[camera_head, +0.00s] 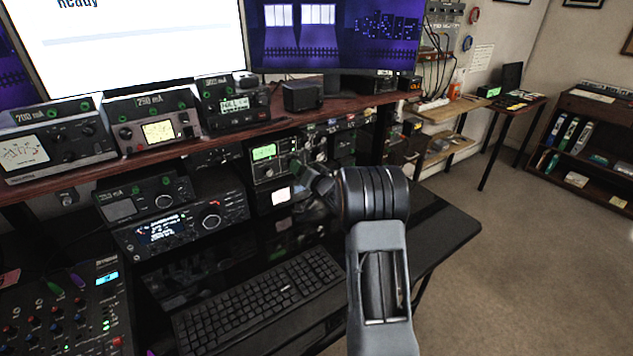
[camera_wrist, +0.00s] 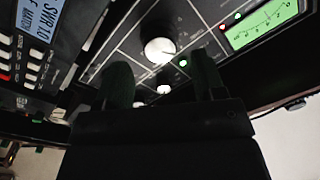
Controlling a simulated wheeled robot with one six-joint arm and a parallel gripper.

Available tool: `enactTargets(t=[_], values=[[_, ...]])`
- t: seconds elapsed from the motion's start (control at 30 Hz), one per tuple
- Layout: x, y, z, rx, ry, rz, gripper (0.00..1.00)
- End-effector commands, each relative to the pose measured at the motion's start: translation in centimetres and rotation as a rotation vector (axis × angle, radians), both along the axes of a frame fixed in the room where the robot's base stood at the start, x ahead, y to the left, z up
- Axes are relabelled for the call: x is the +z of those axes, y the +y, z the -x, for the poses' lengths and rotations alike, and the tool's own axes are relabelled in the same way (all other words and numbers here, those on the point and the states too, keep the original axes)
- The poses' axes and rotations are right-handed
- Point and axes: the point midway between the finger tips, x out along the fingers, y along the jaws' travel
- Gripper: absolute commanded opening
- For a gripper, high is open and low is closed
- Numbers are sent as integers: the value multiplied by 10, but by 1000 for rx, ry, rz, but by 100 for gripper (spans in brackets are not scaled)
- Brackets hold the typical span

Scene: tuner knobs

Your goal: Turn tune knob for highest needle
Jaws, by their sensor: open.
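The tuner is a dark panel with a lit green needle meter (camera_wrist: 258,22) at the upper right of the wrist view. A thin dark line shows on the meter, but its exact reading is too small to tell. A pale round knob (camera_wrist: 160,50) is on the panel, with smaller lit knobs below it. My gripper (camera_wrist: 161,68) is open, its two dark fingers on either side of and slightly below this knob in the picture; contact cannot be told. In the head view, the tuner's green meter (camera_head: 264,152) shows under the shelf, left of my gripper (camera_head: 312,180).
A radio (camera_head: 185,222) and a black keyboard (camera_head: 260,300) are on the desk left of my arm. A wooden shelf (camera_head: 235,135) overhangs the tuner. Open floor (camera_head: 510,270) lies to the right.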

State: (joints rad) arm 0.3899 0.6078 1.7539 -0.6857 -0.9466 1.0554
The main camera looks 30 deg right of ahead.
Motion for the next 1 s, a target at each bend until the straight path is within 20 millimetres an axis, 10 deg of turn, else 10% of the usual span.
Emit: enactTargets(t=[0.5, 1.0], values=[[-2, -15, 91, -2, 0, 0, 63], [-3, -16, 104, -1, -1, -1, 63]])
